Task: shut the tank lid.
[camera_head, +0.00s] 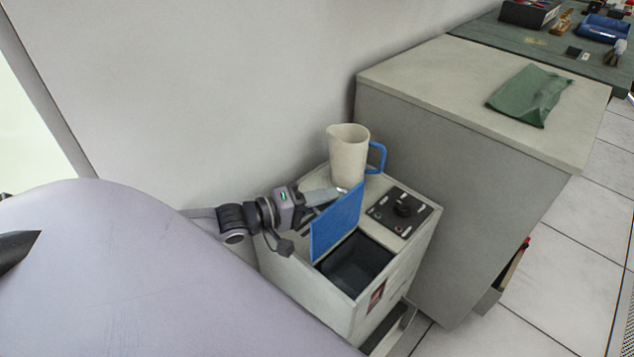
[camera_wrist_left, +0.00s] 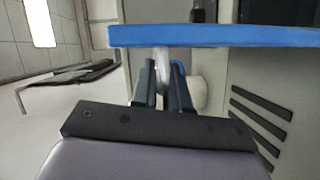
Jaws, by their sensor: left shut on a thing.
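The tank is a beige box (camera_head: 333,292) with a dark rectangular opening (camera_head: 358,268) in its top. Its blue lid (camera_head: 337,225) stands raised, nearly upright, along the opening's left edge. In the left wrist view the lid shows edge-on as a blue bar (camera_wrist_left: 225,36). My left gripper (camera_head: 316,203) is at the lid's left face. Its fingers (camera_wrist_left: 163,88) are shut on a pale piece at the lid, seemingly its handle; the exact contact is hard to see. My right gripper is not in view.
A beige pitcher (camera_head: 347,155) with a blue handle stands on the box behind the lid. A black control panel (camera_head: 400,210) with a knob is right of the opening. A grey cabinet (camera_head: 450,175) with a green cloth (camera_head: 528,95) stands to the right. A wall is behind.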

